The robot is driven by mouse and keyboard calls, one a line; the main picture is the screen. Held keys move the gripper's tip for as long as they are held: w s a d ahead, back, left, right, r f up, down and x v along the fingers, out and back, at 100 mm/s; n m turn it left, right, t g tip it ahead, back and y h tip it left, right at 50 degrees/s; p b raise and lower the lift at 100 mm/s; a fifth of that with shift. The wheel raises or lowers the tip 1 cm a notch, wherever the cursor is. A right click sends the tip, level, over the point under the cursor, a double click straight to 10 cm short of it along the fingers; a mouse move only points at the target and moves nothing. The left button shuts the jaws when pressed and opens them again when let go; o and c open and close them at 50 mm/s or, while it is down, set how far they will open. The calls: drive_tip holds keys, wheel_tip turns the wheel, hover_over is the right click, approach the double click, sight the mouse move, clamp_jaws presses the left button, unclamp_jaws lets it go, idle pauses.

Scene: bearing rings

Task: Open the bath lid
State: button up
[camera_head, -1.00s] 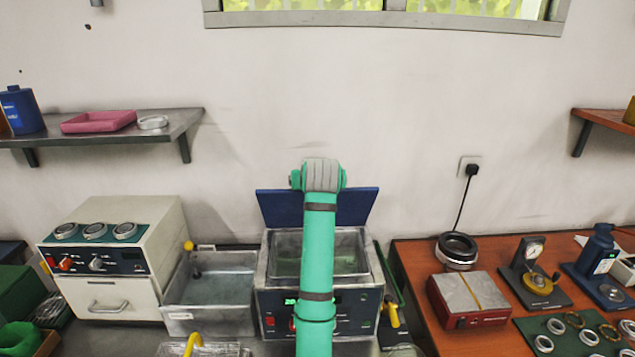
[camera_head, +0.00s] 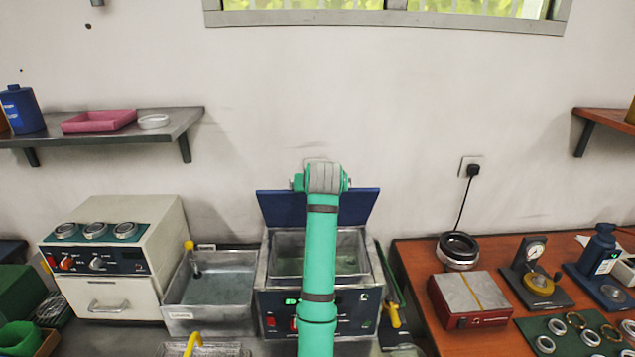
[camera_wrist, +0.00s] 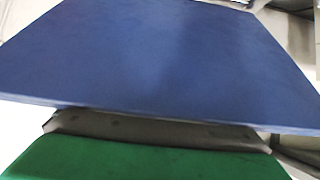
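The bath (camera_head: 275,301) is a metal-framed unit with a dark front panel, standing in the middle of the bench. Its blue lid (camera_head: 358,205) stands raised at the back against the wall side, and the tank opening (camera_head: 289,247) shows below it. In the wrist view the blue lid (camera_wrist: 170,60) fills most of the picture, with a dark grey strip and a green surface below its edge. My teal arm crosses in front of the bath and covers the middle of lid and tank. My gripper is hidden behind the arm, and no fingers show in the wrist view.
A metal basin (camera_head: 213,318) with a yellow-handled tool stands left of the bath, beside a white cabinet (camera_head: 108,297). At the right, an orange-brown bench (camera_head: 408,256) holds a red box (camera_head: 470,318), bearing rings and gauges. Wall shelves are at both sides.

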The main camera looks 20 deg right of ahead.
drive_tip(key=shift+a+r, duration=0.15)
drive_tip(key=shift+r, duration=0.1)
drive_tip(key=v, duration=1)
drive_tip(key=shift+s+a+r, duration=0.1)
drive_tip(key=shift+s, duration=0.25)
drive_tip(key=shift+c, duration=0.2)
